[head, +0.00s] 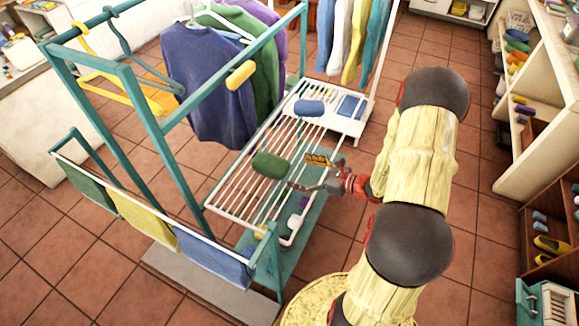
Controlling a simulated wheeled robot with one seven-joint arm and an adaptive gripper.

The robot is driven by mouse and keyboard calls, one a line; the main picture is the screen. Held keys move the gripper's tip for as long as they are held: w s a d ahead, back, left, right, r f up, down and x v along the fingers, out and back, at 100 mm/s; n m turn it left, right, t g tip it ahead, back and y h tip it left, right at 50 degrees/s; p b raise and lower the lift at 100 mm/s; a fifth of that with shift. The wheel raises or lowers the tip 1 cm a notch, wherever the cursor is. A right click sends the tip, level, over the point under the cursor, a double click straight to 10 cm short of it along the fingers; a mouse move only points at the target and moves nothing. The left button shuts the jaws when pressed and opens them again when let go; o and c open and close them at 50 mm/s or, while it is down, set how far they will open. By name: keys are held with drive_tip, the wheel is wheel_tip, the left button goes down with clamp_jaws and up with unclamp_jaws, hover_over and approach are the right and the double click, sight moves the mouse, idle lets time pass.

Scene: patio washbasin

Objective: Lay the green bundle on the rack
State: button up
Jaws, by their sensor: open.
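The green bundle (270,165) lies on the white slatted rack (233,190), near its middle. My gripper (304,173) is open just to the right of the bundle, over the rack's right side. A small gap shows between the fingers and the bundle, and nothing shows between the fingers. Whether the fingertips touch the slats, I cannot tell.
A blue bundle (309,107) lies at the rack's far end. The teal frame (140,120) with hanging clothes (205,85) and a towel rail (150,212) stands left of the rack. Shelves (510,130) line the right side. Tiled floor is clear between.

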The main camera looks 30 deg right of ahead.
drive_tip(key=s+a+r+n+g+y, duration=0.1)
drive_tip(key=s+a+r+n+g, duration=0.4)
drive_tip(key=a+r+n, duration=0.4)
drive_tip(key=s+a+r+n+g, duration=0.5)
drive_tip(key=a+r+n, duration=0.25)
drive_tip(key=a, duration=0.25)
drive_tip(key=s+d+r+n+t+h, duration=0.2)
drive_tip(key=s+r+n+h, duration=0.6)
drive_tip(key=s+r+n, duration=0.3)
drive_tip(key=r+n, duration=0.1)
drive_tip(key=n, duration=0.1)
drive_tip(key=shift+n+t, duration=0.35)
drive_tip(key=shift+t, duration=0.05)
